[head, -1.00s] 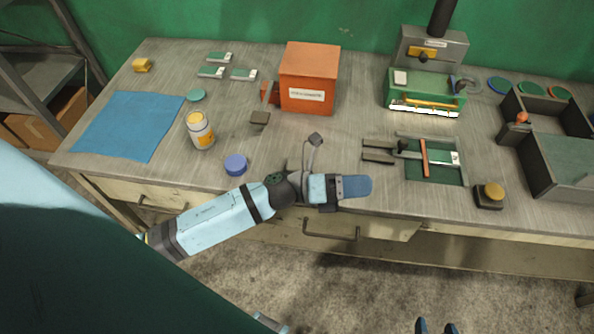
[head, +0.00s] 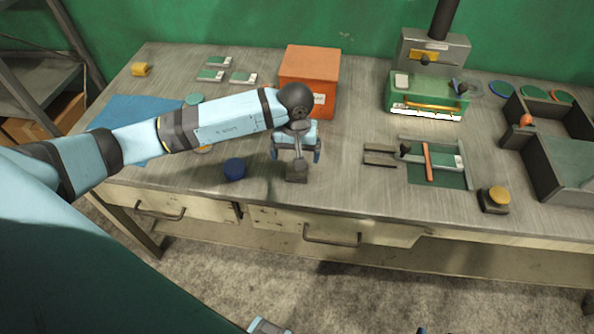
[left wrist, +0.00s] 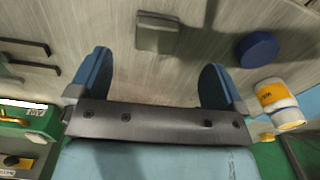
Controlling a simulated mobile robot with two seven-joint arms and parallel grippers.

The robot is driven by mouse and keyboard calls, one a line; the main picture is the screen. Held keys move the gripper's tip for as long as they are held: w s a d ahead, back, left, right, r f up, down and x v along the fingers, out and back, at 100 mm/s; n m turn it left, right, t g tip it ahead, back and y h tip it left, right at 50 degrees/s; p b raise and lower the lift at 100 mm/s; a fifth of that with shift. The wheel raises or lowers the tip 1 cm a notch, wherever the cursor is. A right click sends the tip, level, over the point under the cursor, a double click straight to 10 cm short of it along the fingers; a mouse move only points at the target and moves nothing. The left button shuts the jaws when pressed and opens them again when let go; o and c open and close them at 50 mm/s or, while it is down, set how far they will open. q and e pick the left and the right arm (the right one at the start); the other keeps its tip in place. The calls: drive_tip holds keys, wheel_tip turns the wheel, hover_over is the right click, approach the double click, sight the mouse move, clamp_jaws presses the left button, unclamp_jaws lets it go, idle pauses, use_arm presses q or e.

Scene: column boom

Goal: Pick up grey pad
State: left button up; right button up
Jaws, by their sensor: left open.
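The grey pad (head: 297,173) is a small dark grey block lying flat near the front edge of the workbench. In the left wrist view the pad (left wrist: 158,33) lies ahead of the gap between my fingers, roughly centred. My left gripper (head: 296,155) is open and empty, pointing down over the bench just behind the pad. Its two blue fingers show wide apart in the left wrist view (left wrist: 155,62), not touching the pad. Only a sliver of what may be my right gripper shows at the bottom edge of the head view.
A blue puck (head: 234,170) lies left of the pad. The orange box (head: 309,66) stands behind my gripper. A green fixture (head: 440,175) lies to the right.

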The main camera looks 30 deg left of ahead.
sight(297, 178)
use_arm(q)
wheel_tip(297, 178, down, 4)
drive_tip(key=shift+r, duration=0.1)
wheel_tip(297, 178, down, 5)
drive_tip(key=shift+d+r+p, duration=0.15)
drive_tip(key=shift+p, duration=0.7)
drive_tip(key=shift+f, duration=0.4)
drive_tip(key=shift+c, duration=0.4)
drive_tip(key=c, duration=0.9)
